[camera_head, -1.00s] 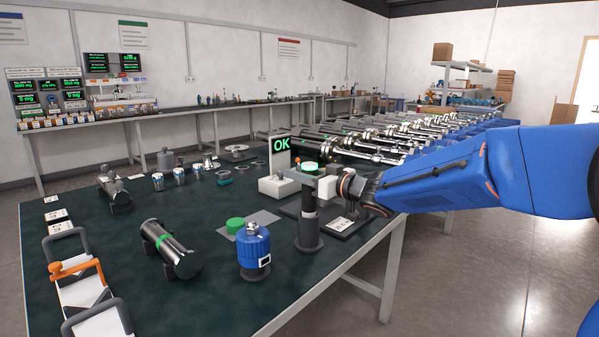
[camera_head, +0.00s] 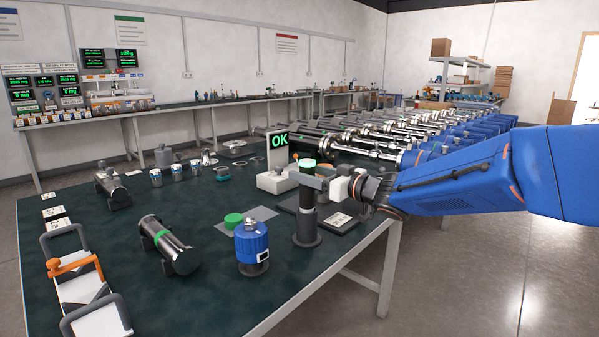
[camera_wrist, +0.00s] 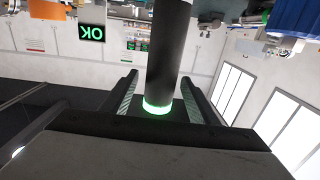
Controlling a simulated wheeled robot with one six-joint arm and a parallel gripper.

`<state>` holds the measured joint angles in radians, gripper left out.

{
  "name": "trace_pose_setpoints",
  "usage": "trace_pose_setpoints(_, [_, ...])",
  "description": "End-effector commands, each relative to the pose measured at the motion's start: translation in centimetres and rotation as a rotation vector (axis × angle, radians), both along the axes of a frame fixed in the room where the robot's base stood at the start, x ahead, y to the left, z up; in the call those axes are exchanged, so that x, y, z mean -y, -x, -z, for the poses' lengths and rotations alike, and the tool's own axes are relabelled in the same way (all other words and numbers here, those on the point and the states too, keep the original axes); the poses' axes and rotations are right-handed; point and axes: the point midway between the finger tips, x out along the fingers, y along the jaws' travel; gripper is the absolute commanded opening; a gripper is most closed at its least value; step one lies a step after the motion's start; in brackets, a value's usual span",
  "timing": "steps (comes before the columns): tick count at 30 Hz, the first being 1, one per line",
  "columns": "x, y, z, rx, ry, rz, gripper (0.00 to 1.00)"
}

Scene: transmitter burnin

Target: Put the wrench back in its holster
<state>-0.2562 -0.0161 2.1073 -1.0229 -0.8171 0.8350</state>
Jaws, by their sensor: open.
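A dark upright cylinder (camera_head: 307,205) with a glowing green ring at its top stands on a round black base at the table's right edge. It looks like the wrench in its holster, but I cannot clearly tell tool from holder. My gripper (camera_head: 318,183) is level with its upper part, coming from the right. In the wrist view, which is upside down, my open gripper (camera_wrist: 158,85) has one finger on each side of the dark cylinder (camera_wrist: 168,45). Gaps show on both sides, and the green ring lies between the fingers.
A white block with a green OK display (camera_head: 278,142) stands just behind. A blue canister (camera_head: 251,245), a green puck (camera_head: 233,220) and a shiny cylinder (camera_head: 170,245) are to the left. Grey hoops with an orange clamp (camera_head: 75,265) lie at the far left.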

Motion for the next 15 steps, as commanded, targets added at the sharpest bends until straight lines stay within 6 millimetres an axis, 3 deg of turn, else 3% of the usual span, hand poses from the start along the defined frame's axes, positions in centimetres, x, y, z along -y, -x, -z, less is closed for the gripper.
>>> trace_pose_setpoints(15, [8.3,6.1,-0.2,0.002,-0.001,0.004,0.55])
